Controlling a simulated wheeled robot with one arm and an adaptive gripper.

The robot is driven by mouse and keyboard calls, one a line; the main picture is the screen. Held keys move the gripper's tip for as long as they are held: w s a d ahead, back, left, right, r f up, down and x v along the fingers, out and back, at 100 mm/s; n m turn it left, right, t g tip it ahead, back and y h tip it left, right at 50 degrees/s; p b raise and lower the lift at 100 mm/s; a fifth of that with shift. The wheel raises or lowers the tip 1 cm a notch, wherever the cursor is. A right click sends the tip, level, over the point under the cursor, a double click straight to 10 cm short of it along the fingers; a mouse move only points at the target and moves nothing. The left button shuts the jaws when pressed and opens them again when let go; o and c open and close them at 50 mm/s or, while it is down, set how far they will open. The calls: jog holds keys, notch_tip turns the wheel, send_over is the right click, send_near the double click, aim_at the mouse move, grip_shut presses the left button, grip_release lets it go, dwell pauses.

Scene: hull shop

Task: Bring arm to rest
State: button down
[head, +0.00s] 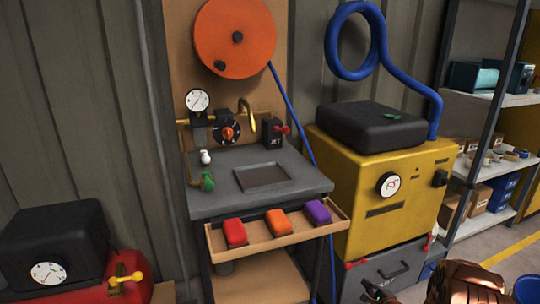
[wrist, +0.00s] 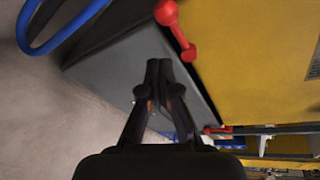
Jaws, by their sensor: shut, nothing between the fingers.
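My gripper (wrist: 158,68) shows in the wrist view with its two dark fingers together and nothing between them. It points toward a grey box (wrist: 110,62) with red latches (wrist: 178,28); I cannot tell whether the tips touch it. In the head view, part of my gripper (head: 376,291) shows at the bottom edge, in front of the same grey box (head: 390,272) under the yellow machine (head: 375,195). My copper-brown arm is partly cut off at the lower right corner.
A grey workbench (head: 225,203) has a wooden tray (head: 255,240) holding red, orange and purple blocks. A red machine with a black top (head: 55,245) stands at the left. Shelves (head: 510,100) stand at the right. A blue hose (head: 405,80) rises behind the yellow machine.

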notch_tip(320, 180, up, 10)
jog(key=s+d+f+n+g+h, duration=0.1)
jog(key=s+n+g+h, duration=0.15)
jog(key=n+g, duration=0.35)
jog(key=s+a+r+n+g+h, duration=0.3)
jog(key=s+a+r+n, duration=0.15)
jog(key=s+r, duration=0.6)
jog(key=s+a+r+n+g+y, duration=0.1)
jog(key=s+a+r+n+g, duration=0.3)
jog(key=s, duration=0.8)
jog(key=s+a+r+n+g+y, duration=0.1)
jog(key=s+a+r+n, duration=0.2)
jog(key=s+a+r, duration=0.55)
jog(key=s+a+n+g+y, duration=0.1)
jog(key=s+a+n+g, duration=0.25)
jog(key=s, duration=1.15)
notch_tip(320, 180, up, 25)
jog(key=s+t+p, duration=0.1)
jog(key=p, duration=2.2)
